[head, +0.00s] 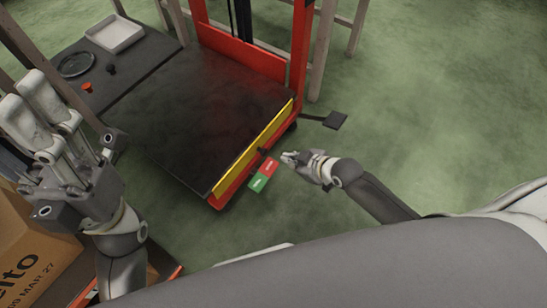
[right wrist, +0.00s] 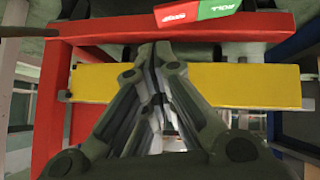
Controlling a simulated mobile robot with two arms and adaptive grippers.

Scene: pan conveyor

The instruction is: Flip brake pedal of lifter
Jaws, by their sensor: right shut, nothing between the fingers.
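The lifter has a red frame (head: 303,60), a black platform (head: 200,105) and a yellow front strip (head: 255,148). Its brake pedal (head: 264,175), half red and half green, sticks out low at the front edge. In the right wrist view the pedal (right wrist: 215,10) shows at the top, partly cut off. My right gripper (head: 288,157) is shut and empty, just right of the pedal's red half, with a small gap seen between them. In the right wrist view its fingers (right wrist: 158,58) meet before the yellow strip. My left gripper (head: 22,88) is raised at the left, away from the lifter.
A dark table top (head: 98,75) with a white tray (head: 116,34), a round dark plate and a red knob adjoins the platform. A black foot pedal (head: 335,120) juts right from the lifter. A cardboard box (head: 40,250) stands lower left. Green floor at right is clear.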

